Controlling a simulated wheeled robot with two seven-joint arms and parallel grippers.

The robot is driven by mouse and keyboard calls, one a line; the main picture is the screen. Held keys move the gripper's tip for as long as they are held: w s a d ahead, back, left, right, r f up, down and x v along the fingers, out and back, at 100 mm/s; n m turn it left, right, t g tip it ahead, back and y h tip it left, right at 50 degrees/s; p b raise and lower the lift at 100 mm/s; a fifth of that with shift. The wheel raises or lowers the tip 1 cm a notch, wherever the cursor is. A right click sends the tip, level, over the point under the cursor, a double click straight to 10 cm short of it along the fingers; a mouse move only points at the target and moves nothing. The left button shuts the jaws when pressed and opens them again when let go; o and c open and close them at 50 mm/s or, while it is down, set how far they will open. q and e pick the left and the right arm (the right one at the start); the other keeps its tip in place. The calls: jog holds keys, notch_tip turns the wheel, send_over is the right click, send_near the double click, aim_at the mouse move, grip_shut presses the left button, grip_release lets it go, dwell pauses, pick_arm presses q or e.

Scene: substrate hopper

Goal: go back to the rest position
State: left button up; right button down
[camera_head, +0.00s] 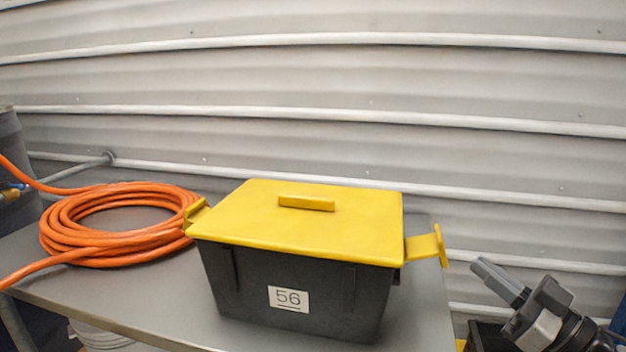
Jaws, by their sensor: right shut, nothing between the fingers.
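A dark grey hopper box (330,300) with a flat yellow lid (330,228) stands on the table. The lid lies on top, with a small yellow grip bar (307,203) in its middle. A white label on the front reads 56. Yellow handles stick out at the left and the right (428,246) of the box. My right gripper (490,275) is at the lower right, beyond the table's right edge. It is shut and empty, apart from the box. My left gripper is not in view.
An orange hose coil (120,252) lies on the grey table (130,300) left of the box, with one end running off left. A dark barrel (10,140) stands at the far left. A corrugated wall (300,90) closes off the back. A white bucket (100,337) shows below the table.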

jog(key=s+f+m+g+h, duration=0.2)
jog(key=s+f+m+h, duration=0.2)
jog(key=f+h, duration=0.4)
jog(key=s+f+m+g+h, duration=0.25)
jog(key=f+m+h, duration=0.3)
jog(key=f, duration=0.35)
jog(key=s+a+f+n+g, duration=0.2)
jog(key=s+a+f+g, duration=0.15)
jog(key=s, duration=0.55)
jog(key=s+a+f+n+g, duration=0.15)
jog(key=s+f+g, duration=0.3)
jog(key=s, duration=0.45)
jog(key=w+a+f+t+y, duration=0.3)
jog(key=w+a+f+t, duration=0.2)
jog(key=a+f+t, duration=0.1)
jog(key=shift+w+a+f+n, duration=0.2)
jog(key=shift+w+f+n, duration=0.1)
jog(key=shift+f, duration=0.35)
